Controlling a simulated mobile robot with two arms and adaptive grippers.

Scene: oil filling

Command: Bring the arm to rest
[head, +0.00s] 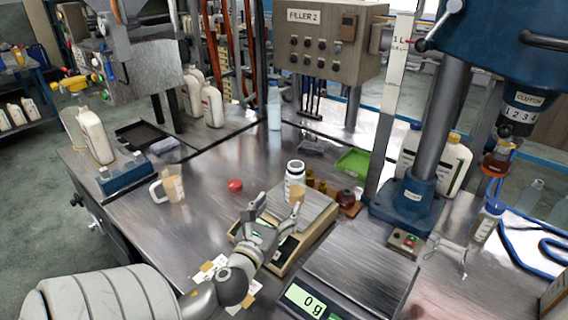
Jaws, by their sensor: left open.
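My left arm comes in from the lower left over the metal bench (200,220). My left gripper (270,212) is open, with its fingers over the near side of a small bench scale. I see nothing between the fingers. The small scale (312,235) has a tan body and a metal plate. A clear bottle with white on it (294,172) stands on or just behind its plate; I cannot tell which. A red cap (235,185) lies on the bench to the left. My right gripper is not in view.
A larger scale (360,275) reading 0 g is at the front right. A blue column stand (405,198), a green tray (354,163) and a control box (332,40) are behind. Bench around the red cap is clear.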

